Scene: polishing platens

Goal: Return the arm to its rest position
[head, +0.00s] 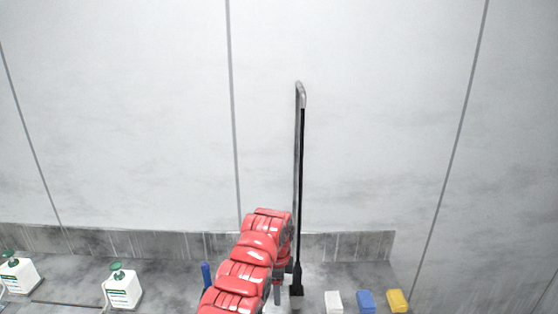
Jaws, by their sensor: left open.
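My left arm, with red covers, rises from the bottom of the head view, left of centre. Its gripper (281,288) is partly hidden behind the red links and hangs low by the base of a tall upright pole (298,180). The gripper is open, and I see nothing held in it. I cannot tell whether it touches the pole's base. My right gripper is not in view.
Two white bottles with green caps (122,288) (18,273) stand at the left on a grey surface (70,275). A blue upright object (206,274) is beside my arm. White (333,302), blue (366,301) and yellow (397,300) blocks lie at the right. A pale panelled wall (130,120) stands behind.

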